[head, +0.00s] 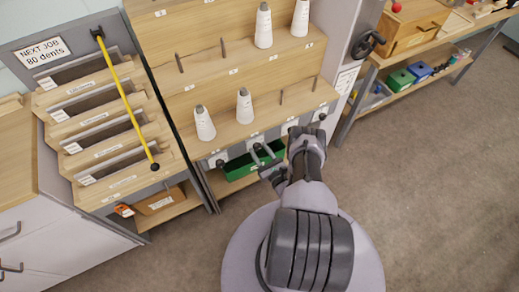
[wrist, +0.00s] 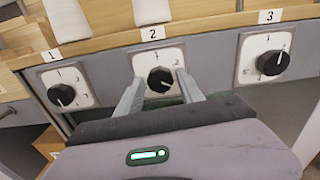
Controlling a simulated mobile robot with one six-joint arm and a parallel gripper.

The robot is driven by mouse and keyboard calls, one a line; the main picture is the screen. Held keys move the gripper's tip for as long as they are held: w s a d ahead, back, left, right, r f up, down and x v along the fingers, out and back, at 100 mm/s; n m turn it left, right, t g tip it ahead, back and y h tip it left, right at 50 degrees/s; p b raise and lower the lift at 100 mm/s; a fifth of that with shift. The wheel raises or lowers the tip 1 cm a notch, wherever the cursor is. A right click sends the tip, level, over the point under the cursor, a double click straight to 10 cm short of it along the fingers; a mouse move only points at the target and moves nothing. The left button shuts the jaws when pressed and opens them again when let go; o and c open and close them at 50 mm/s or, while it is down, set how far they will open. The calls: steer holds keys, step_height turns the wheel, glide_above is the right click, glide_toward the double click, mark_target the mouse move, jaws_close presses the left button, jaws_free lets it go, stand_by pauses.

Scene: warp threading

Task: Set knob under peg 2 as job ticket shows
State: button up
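The black knob under label 2 (wrist: 160,79) sits on a white dial plate on the grey rail, centred in the wrist view. My gripper (wrist: 160,84) is open, one finger on each side of the knob, with thin gaps visible; I cannot tell whether either touches it. In the head view my gripper (head: 268,162) is at the rail, partly hiding this knob. The knob's exact pointer setting is too small to read. A sign (head: 43,53) at upper left reads "NEXT JOB 80 dents". A white printed sheet (head: 347,78) hangs on the rack's right post, its text unreadable.
Knob 1 (wrist: 61,94) and knob 3 (wrist: 272,62) flank it. White cones (head: 204,123) (head: 244,106) stand on the lower shelf, others above; several pegs are bare. A green bin (head: 240,168) is below the rail. Floor at right (head: 430,170) is clear.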

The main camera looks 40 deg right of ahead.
jaws_close()
steer(key=shift+m+b, duration=0.35)
steer(key=shift+m, duration=0.05)
steer(key=m+b, duration=0.3)
steer(key=m, duration=0.1)
steer(key=shift+f+m, duration=0.1)
steer(key=shift+m, duration=0.3)
steer(key=m+b, duration=0.3)
steer(key=m, duration=0.3)
steer(key=shift+d, duration=0.1)
steer(key=shift+r+b, duration=0.2)
steer(key=shift+b, duration=0.1)
steer(key=shift+o, duration=1.9)
jaws_free()
steer(key=shift+w, duration=0.1)
